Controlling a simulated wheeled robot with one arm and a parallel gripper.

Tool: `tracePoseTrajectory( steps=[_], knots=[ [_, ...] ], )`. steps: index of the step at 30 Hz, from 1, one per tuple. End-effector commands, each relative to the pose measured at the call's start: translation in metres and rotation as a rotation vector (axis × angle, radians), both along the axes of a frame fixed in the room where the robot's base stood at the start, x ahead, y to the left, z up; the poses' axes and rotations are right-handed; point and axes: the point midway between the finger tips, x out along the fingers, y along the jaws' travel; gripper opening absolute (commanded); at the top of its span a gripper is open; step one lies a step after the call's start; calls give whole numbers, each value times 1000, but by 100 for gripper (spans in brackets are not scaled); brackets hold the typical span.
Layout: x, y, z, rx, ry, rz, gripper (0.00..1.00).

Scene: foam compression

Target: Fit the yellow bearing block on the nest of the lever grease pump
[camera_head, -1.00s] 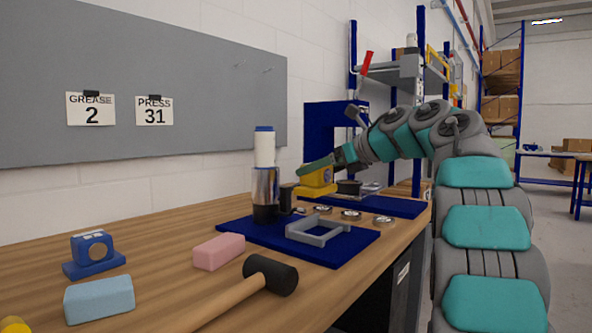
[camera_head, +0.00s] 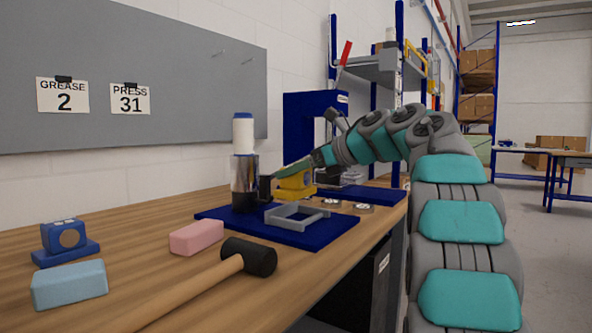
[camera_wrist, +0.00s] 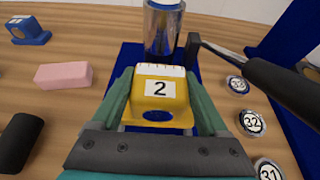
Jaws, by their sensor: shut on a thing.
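The yellow bearing block (camera_head: 295,183), marked 2, is in my gripper (camera_head: 289,173). The wrist view shows the block (camera_wrist: 160,92) between both green fingers (camera_wrist: 162,100), with its white graduated edge facing the pump. The lever grease pump (camera_head: 244,180) has a silver cylinder and a white, blue-capped top. It stands on a dark blue base (camera_head: 330,236), just left of the block in the head view. The pump's black-handled lever (camera_wrist: 270,76) reaches right in the wrist view. The grey nest frame (camera_head: 284,222) lies on the base, below and nearer the camera than the block. The block hides most of it in the wrist view.
A pink block (camera_head: 196,237), a mallet (camera_head: 248,257), a light blue block (camera_head: 69,285) and a blue bearing block (camera_head: 64,237) lie on the bench. Numbered round bearings (camera_wrist: 250,122) lie right of the base. A blue press frame (camera_head: 300,130) stands behind.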

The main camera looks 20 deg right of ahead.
Motion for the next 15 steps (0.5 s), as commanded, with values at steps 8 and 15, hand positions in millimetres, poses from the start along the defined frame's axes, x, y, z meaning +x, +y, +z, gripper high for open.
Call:
tracePoseTrajectory(
  steps=[8, 15],
  knots=[
    [-1, 0, -16, 1, 0, 0, 0],
    [0, 0, -28, -1, -2, -1, 0]
  ],
)
